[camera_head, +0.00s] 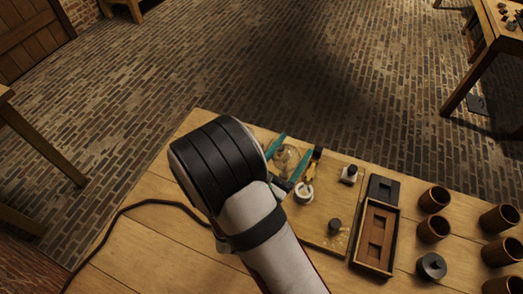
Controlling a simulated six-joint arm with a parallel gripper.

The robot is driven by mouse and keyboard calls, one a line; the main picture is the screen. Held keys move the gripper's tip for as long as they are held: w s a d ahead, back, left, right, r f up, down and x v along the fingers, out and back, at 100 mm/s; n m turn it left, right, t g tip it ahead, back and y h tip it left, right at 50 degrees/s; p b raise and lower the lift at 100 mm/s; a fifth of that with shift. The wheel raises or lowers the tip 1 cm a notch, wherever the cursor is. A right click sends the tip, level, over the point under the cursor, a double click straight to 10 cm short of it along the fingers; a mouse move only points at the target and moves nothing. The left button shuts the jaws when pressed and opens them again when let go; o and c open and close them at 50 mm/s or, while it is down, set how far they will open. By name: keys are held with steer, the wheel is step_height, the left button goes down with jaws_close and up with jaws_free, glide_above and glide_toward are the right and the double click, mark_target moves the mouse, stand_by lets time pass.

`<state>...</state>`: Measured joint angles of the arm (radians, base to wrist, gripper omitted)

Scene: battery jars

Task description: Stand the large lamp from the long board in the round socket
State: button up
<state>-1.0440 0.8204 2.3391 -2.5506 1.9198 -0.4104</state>
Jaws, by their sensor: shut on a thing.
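The large lamp, a clear glass bulb (286,157), is between the teal fingers of my gripper (287,161), which is shut on it. My arm hides part of the gripper and what lies below it. The long board (318,222) lies flat on the table, with small fittings on it. A white ring-shaped piece (304,192) is just below the gripper in the picture. A dark round disc with a raised centre (431,266) stands at the right. I cannot tell for sure which of these two is the round socket.
A white-based piece with a dark top (349,174) and a dark knob (335,226) are on the board. A wooden tray with recesses (361,252) and a dark square block (383,188) lie to its right. Several brown cups (434,199) stand farther right.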

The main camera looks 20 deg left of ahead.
steer(key=w+d+f+m+g+h, duration=0.1)
steer(key=w+d+f+m+h, duration=0.1)
steer(key=d+f, duration=0.4)
steer(key=shift+f+m+h, duration=0.3)
steer(key=shift+f+h, duration=0.1)
steer(key=shift+h, duration=0.5)
steer(key=shift+f, duration=0.6)
stand_by(0.5)
steer(key=o, duration=1.3)
steer(key=shift+c, duration=0.2)
steer(key=shift+v, duration=5.5)
steer(key=shift+r, duration=0.1)
